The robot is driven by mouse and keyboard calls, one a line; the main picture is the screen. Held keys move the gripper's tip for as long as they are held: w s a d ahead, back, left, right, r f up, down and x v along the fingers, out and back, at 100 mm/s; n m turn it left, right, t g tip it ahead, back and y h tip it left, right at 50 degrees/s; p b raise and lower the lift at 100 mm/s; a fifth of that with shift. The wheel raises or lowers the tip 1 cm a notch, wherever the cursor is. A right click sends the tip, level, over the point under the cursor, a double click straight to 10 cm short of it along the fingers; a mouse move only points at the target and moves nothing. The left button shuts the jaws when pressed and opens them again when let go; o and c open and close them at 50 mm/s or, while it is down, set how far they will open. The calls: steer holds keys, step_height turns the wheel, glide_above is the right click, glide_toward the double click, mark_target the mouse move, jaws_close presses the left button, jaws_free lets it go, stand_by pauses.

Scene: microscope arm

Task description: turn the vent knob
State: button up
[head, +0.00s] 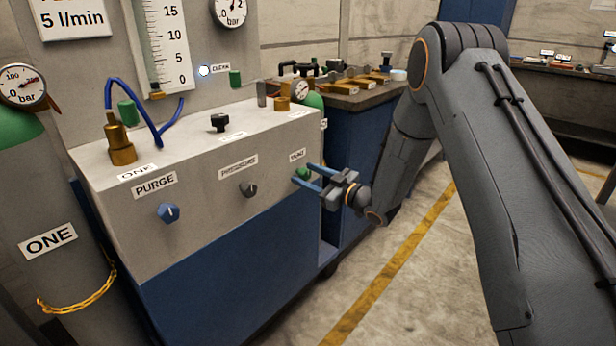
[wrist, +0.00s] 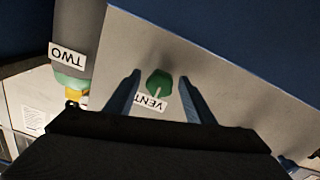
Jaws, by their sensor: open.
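The vent knob is a small green knob (head: 303,173) on the right end of the grey panel's front face, under a white label. In the wrist view the green knob (wrist: 159,83) has a pale pointer line, and the VENT label (wrist: 150,102) appears upside down beside it. My gripper (head: 312,176) is at the panel front with its two blue fingers pointing at the knob. In the wrist view my gripper (wrist: 160,88) is open, one finger on each side of the knob, with a visible gap on both sides. I cannot tell whether the fingertips touch the panel.
A blue PURGE knob (head: 168,212) and a dark middle knob (head: 248,189) sit left on the same panel face. Brass fittings (head: 119,140) and a black knob (head: 219,122) stand on top. A workbench (head: 365,98) is behind. Open floor lies right of the cabinet.

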steer(key=c, duration=1.1)
steer(key=shift+o, duration=0.2)
